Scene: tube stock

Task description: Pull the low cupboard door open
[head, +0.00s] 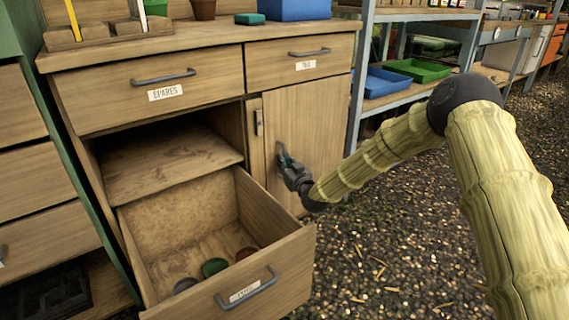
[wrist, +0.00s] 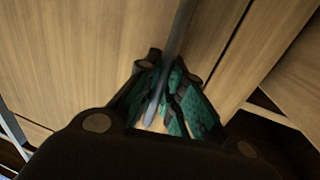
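The low cupboard door (head: 312,125) is a plain wooden panel at the right of the cabinet, and it looks closed. My gripper (head: 284,160) is at the door's left part, with dark green finger pads. In the wrist view, a grey bar handle (wrist: 181,38) runs between the fingers of my gripper (wrist: 163,72), against the door's wood (wrist: 85,50). The pads lie close on both sides of the bar and look shut on it. In the head view my gripper mostly hides this handle. A short grey upright fitting (head: 258,122) sits on the strip left of the door.
Left of the door, a low drawer (head: 290,262) stands pulled out, with several small round things inside. Two closed labelled drawers (head: 125,97) (head: 285,70) are above. A shelf rack (head: 358,80) with blue and green trays stands right. Gravel floor in front of the door is clear.

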